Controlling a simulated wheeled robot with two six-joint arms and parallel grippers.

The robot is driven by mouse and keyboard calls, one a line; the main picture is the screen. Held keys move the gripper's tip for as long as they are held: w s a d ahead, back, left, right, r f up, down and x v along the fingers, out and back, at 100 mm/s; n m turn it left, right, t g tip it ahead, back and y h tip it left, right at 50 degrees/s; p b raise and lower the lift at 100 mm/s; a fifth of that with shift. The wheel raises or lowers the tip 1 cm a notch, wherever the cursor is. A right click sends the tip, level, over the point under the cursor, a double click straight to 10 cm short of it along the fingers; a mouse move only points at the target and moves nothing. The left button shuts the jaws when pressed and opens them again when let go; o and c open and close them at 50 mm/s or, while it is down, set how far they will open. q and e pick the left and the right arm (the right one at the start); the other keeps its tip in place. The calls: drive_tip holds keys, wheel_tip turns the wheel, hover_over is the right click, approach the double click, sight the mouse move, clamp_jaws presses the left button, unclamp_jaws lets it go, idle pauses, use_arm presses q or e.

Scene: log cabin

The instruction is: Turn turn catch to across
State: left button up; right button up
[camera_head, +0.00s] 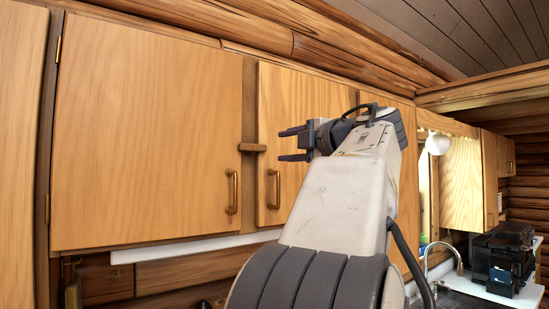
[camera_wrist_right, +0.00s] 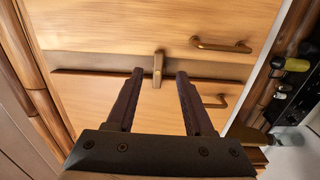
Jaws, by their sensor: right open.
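The turn catch (camera_head: 252,147) is a small wooden bar on the upright strip between two wooden cabinet doors. It lies level, across the strip, its ends reaching the edges of both doors. In the right wrist view the catch (camera_wrist_right: 158,66) shows ahead, in line with the space between my fingertips. My right gripper (camera_head: 281,145) is open and empty, to the right of the catch in the head view, with a visible gap between them. Its two dark fingers also show in the right wrist view (camera_wrist_right: 160,73). My left gripper is not in view.
The left door (camera_head: 145,140) and right door (camera_head: 290,100) look shut; each has a handle (camera_head: 232,192) (camera_head: 273,190) below the catch. A log beam (camera_head: 300,45) runs above. A sink faucet (camera_head: 440,250) and a dark appliance (camera_head: 500,255) stand at the far right.

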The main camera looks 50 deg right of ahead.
drive_tip(key=shift+v, duration=1.35)
